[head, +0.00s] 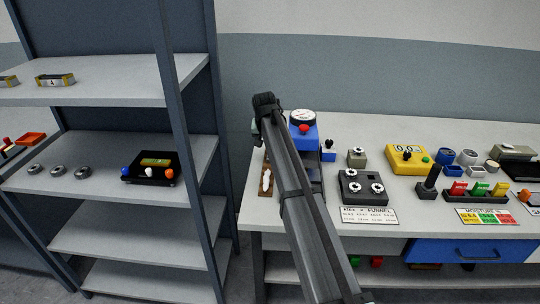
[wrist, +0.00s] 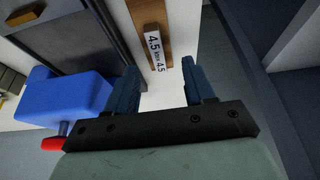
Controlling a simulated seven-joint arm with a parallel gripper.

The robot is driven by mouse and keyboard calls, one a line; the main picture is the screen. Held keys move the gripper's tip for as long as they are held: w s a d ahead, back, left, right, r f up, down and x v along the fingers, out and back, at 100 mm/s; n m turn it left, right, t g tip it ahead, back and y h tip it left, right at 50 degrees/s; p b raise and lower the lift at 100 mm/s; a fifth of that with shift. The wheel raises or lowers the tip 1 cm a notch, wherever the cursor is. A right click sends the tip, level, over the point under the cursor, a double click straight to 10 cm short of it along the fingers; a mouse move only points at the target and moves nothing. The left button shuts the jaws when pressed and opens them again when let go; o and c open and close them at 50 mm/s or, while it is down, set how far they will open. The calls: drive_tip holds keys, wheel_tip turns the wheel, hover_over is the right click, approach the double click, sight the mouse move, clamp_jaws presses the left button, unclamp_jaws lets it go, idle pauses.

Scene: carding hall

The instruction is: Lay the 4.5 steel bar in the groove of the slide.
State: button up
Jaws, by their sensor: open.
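The bar labelled 4.5 (wrist: 154,46) lies on a narrow brown wooden strip (wrist: 148,14) in the wrist view. Its near end is just beyond the gap between my fingertips. My gripper (wrist: 160,68) is open, one finger on each side of that gap, with nothing held. In the head view my gripper (head: 265,105) is small and dark at the arm's far end. The wooden strip (head: 263,191) shows left of my arm with pale pieces on it. A grey plate with dark edges (wrist: 65,35) in the wrist view may be the slide; I cannot make out its groove.
A blue block with a red knob (wrist: 65,97) stands close left of my gripper in the wrist view. In the head view a blue gauge stand (head: 304,138) is just right of my gripper. Shelving (head: 190,150) stands left of the bench; other instruments fill the bench's right.

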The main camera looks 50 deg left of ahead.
drive_tip(key=shift+w+x, duration=0.2)
drive_tip(key=shift+x, duration=1.75)
drive_tip(key=shift+w+x, duration=0.25)
drive_tip(key=shift+x, duration=1.75)
drive_tip(key=shift+d+r, duration=0.1)
clamp_jaws()
